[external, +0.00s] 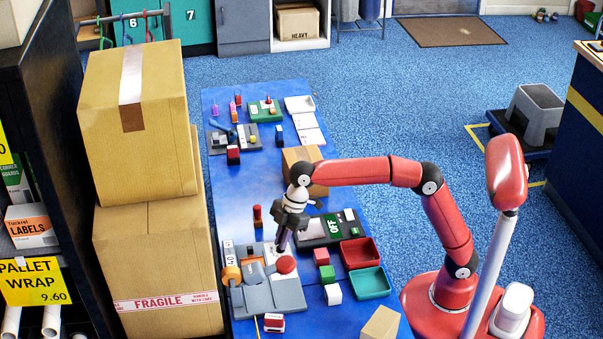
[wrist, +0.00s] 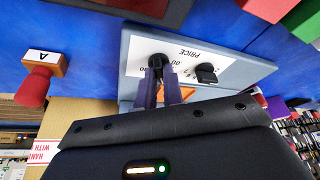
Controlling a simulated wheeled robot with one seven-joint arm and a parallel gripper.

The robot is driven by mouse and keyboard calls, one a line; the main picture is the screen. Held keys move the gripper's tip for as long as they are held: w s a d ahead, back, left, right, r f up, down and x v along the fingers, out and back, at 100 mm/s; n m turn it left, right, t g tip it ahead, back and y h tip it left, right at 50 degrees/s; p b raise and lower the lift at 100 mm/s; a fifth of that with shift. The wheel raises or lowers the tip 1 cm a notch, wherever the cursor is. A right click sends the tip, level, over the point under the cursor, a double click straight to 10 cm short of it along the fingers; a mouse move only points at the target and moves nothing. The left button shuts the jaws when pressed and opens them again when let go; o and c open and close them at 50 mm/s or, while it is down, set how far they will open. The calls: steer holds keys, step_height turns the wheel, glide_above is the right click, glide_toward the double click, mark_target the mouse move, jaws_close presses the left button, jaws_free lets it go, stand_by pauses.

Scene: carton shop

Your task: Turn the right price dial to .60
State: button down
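The price panel (wrist: 135,60) shows upside down in the wrist view, with a white PRICE label and two black dials. The right price dial (wrist: 156,62) is on the left in this picture, directly at my fingertips; part of it and its numbers are hidden. The other dial (wrist: 206,73) stands beside it, clear of the fingers. My gripper (wrist: 160,76) has its two purple-grey fingers close together with a narrow gap, lined up on the dial. Whether they press on it is not clear. In the external view my gripper (external: 281,247) points down over the grey machine (external: 268,297).
Red (external: 360,253) and teal (external: 371,283) trays, small blocks and a green-display unit (external: 312,231) lie to the right on the blue table (external: 232,187). Stacked cartons (external: 155,245) stand to the left.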

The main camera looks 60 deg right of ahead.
steer(key=shift+m, duration=0.3)
steer(key=shift+s+r+m+t+p, duration=0.15)
steer(key=shift+m+t+p, duration=0.45)
steer(key=shift+m, duration=0.6)
steer(key=shift+a+m+t+h+p, duration=0.1)
steer(key=shift+m+t+h+p, duration=0.3)
steer(key=shift+m, duration=1)
steer(key=c, duration=1.5)
jaws_free()
steer(key=v, duration=0.7)
steer(key=shift+s+r+p, duration=0.15)
steer(key=shift+r+p, duration=0.15)
